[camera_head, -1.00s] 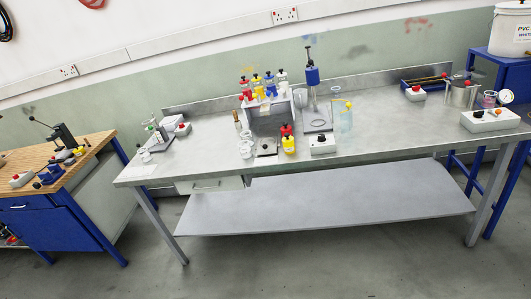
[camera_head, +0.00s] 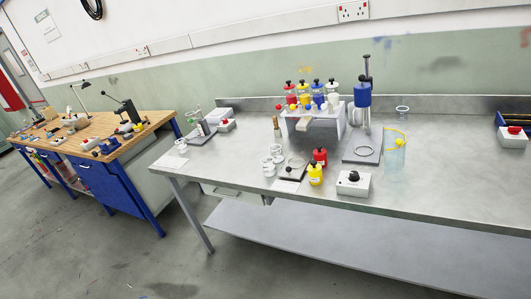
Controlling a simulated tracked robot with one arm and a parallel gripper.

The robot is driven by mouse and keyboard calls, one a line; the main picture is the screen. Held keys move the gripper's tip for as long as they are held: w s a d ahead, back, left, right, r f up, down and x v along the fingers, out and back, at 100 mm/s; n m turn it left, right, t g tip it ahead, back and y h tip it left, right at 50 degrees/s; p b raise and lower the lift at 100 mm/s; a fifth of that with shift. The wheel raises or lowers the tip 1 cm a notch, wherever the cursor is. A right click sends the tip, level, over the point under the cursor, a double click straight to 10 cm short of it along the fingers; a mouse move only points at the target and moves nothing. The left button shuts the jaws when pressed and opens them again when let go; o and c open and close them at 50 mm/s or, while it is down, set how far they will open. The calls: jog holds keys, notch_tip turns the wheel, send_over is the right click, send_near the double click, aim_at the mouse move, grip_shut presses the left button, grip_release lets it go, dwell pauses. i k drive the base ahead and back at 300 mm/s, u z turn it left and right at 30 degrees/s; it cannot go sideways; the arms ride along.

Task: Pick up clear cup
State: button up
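A small clear cup (camera_head: 402,114) stands upright towards the back of the metal bench (camera_head: 445,190), right of the blue-headed press (camera_head: 363,95). A taller clear, bluish container (camera_head: 394,160) with a yellow rim part stands in front of it, nearer the bench's front edge. Several small whitish cups (camera_head: 269,165) stand at the front left of the nozzle gantry; I cannot tell if they are clear. My gripper is not in view, so its state and any contact do not show.
The nozzle gantry (camera_head: 300,112) holds several coloured bottles. Bench right of the bluish container is mostly clear. A wooden workbench (camera_head: 75,125) stands left.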

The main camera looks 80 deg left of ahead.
aim_at(268, 165)
jog(key=u, duration=0.5)
jog(key=i, duration=1.15)
jog(key=u, duration=1.25)
jog(key=i, duration=0.6)
jog(key=u, duration=0.4)
jog(key=k, duration=0.9)
jog(key=u, duration=0.15)
jog(key=i, duration=0.9)
jog(key=z, duration=0.05)
